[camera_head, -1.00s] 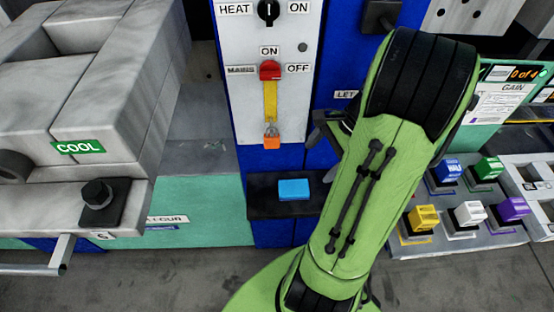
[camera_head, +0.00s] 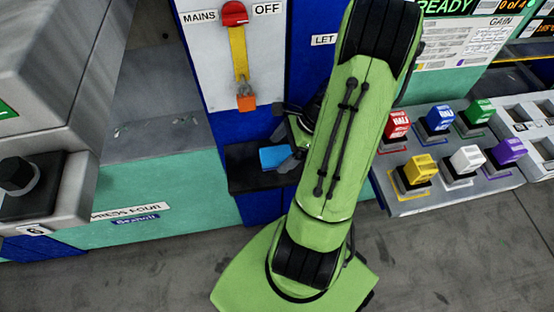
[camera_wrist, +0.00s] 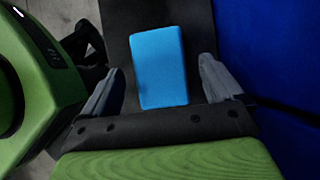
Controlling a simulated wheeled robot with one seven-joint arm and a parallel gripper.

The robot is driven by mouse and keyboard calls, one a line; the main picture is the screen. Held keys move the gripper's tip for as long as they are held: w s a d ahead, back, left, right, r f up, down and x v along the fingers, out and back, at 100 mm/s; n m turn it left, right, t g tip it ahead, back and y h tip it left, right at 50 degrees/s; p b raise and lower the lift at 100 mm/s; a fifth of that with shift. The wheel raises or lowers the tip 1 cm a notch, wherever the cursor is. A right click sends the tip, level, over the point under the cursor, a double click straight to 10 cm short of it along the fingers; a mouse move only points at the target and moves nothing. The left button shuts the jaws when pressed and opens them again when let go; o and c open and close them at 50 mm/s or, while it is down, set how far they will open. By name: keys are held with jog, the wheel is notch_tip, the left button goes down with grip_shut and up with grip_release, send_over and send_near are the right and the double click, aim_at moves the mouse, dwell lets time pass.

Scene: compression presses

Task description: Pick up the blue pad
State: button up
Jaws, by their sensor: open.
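The blue pad (camera_head: 272,158) lies flat on a small dark shelf (camera_head: 238,182) at the front of the blue cabinet in the head view. In the wrist view the pad (camera_wrist: 159,66) lies between the two grey fingers, seen from above, with one finger on each side. My gripper (camera_wrist: 158,82) is open, and gaps show between the fingers and the pad. In the head view my gripper (camera_head: 290,142) is at the right end of the pad, partly hidden behind my green arm.
Left of the shelf stands a grey press (camera_head: 70,70). Above the shelf is a panel with a red mains switch (camera_head: 234,14) and an orange padlock (camera_head: 246,103). To the right, a grey tray (camera_head: 430,203) holds several coloured blocks, including a yellow one (camera_head: 420,169).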

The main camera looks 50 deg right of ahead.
jog(key=shift+w+a+f, duration=0.15)
jog(key=shift+a+f, duration=0.1)
jog(key=shift+f, duration=0.3)
jog(key=c, duration=1.1)
jog(key=shift+r, duration=0.1)
